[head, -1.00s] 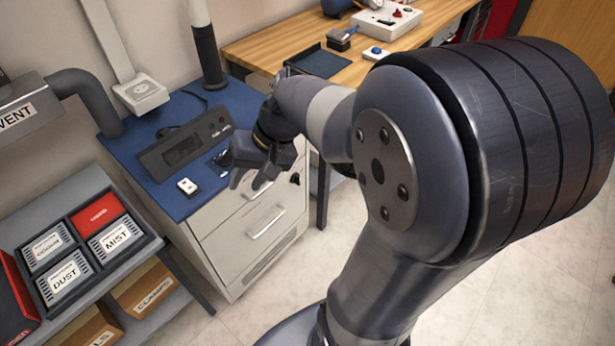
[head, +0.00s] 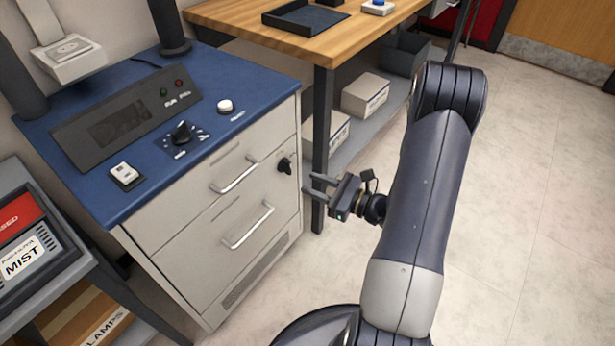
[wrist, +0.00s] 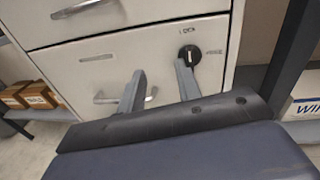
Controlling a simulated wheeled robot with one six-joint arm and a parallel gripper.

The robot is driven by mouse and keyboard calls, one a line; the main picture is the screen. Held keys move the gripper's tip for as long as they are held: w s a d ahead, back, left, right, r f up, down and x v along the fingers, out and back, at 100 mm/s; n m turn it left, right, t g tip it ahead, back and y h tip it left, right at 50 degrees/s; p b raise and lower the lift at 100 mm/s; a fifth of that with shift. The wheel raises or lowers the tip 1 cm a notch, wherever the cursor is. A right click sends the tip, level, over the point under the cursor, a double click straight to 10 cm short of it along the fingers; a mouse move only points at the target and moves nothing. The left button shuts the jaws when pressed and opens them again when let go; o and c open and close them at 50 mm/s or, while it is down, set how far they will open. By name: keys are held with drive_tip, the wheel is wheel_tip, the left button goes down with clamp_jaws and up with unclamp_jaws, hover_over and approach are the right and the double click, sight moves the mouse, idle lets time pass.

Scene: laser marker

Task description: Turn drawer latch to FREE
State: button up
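Drawer handles (head: 234,176) and (head: 248,226) stick out from the cabinet front. The workbench's dark leg (head: 321,150) stands close behind my gripper. The blue top holds a dial (head: 182,133) and a white button (head: 224,106). The floor to the right is open.

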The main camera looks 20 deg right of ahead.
sight(286, 167)
drive_tip(key=d+f+m+t+h, duration=0.2)
drive_tip(key=d+f+m, duration=0.1)
drive_tip(key=f, duration=0.1)
drive_tip(key=b+x, duration=0.2)
drive_tip(key=x, duration=0.9)
drive_tip(key=shift+w+d+r, duration=0.2)
drive_tip(key=shift+w+r, duration=0.05)
drive_tip(key=shift+r, duration=0.05)
clamp_jaws()
